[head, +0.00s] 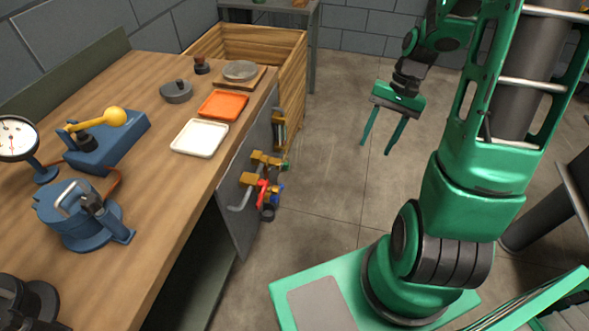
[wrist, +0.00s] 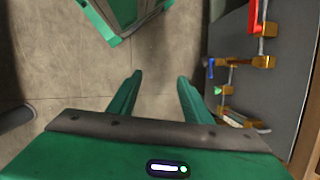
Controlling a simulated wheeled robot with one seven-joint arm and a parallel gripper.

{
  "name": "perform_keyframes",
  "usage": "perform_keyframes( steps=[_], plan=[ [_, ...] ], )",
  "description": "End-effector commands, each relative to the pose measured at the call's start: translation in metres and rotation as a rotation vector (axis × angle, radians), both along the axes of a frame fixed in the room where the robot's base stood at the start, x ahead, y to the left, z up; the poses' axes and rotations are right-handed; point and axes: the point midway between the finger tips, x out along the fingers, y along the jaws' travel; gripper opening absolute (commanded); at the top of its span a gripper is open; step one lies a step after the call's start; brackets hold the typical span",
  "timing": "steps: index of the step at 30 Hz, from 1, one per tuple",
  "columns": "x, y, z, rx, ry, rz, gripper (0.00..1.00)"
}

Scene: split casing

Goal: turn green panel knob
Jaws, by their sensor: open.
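The green panel knob (wrist: 218,90) is a small green part on brass fittings on the grey panel (wrist: 283,100), right of my fingers in the wrist view. In the head view the green knob (head: 285,167) shows only as a small spot at the right end of the fittings, on the bench's side panel (head: 238,214). My gripper (head: 375,149) is open and empty, pointing down over the floor to the right of the panel and apart from it. In the wrist view my gripper (wrist: 159,76) has nothing between its fingers.
A red lever (head: 262,192) and a blue knob (head: 281,188) sit close to the green knob. The wooden bench (head: 155,240) carries a white tray (head: 200,138), an orange tray (head: 223,106) and blue devices. A wooden crate (head: 292,68) stands behind. The floor around my gripper is clear.

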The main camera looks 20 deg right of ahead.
Motion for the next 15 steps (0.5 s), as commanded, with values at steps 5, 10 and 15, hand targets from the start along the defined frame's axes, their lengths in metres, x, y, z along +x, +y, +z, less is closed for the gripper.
perform_keyframes(
  steps=[5, 10, 15],
  plan=[
    [0.027, 0.003, -0.051, 0.120, 0.027, -0.078, 0.45],
    [0.048, 0.010, -0.097, 0.245, 0.042, -0.164, 0.45],
    [0.066, 0.021, -0.140, 0.382, 0.055, -0.266, 0.45]
  ],
)
